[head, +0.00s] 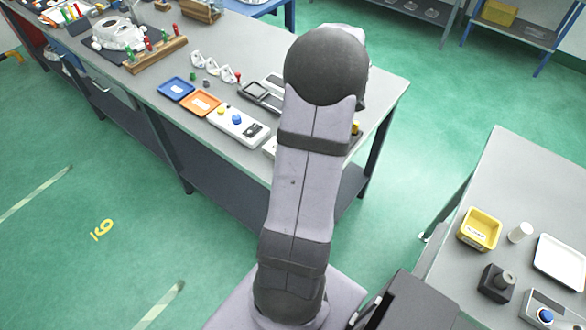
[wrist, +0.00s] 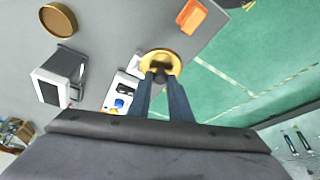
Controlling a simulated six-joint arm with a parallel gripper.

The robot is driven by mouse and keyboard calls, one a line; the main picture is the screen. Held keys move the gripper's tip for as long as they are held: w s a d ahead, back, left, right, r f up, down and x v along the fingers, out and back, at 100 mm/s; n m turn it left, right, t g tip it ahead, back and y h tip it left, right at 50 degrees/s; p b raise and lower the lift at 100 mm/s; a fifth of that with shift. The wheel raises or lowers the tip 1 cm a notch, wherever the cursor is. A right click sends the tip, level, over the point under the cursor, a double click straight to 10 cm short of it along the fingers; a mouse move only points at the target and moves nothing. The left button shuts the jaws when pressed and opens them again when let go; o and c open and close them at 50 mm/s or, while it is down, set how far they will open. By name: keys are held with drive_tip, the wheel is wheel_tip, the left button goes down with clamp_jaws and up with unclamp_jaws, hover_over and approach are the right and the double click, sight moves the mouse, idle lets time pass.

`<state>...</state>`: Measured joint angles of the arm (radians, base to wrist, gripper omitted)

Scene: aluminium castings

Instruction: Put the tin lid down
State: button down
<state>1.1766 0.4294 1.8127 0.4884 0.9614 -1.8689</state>
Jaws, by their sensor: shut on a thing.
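In the wrist view the tin lid (wrist: 176,56) is a round, gold-yellow disc with a dark middle. A round brown thing with a gold rim (wrist: 58,20), perhaps the tin, stands on the bench at the wrist view's upper left.
In the head view the long bench (head: 225,60) also carries a blue tray (head: 175,89). A yellow bin (head: 481,229) stands on the right table.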

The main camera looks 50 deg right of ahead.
drive_tip(key=n, duration=0.1)
drive_tip(key=n+y, duration=0.1)
drive_tip(key=n, duration=0.1)
drive_tip(key=n+g, duration=0.1)
drive_tip(key=shift+a, duration=0.3)
drive_tip(key=shift+f+p, duration=1.65)
drive_tip(key=shift+f, duration=3.3)
drive_tip(key=shift+f, duration=0.15)
drive_tip(key=c, duration=1.6)
unclamp_jaws()
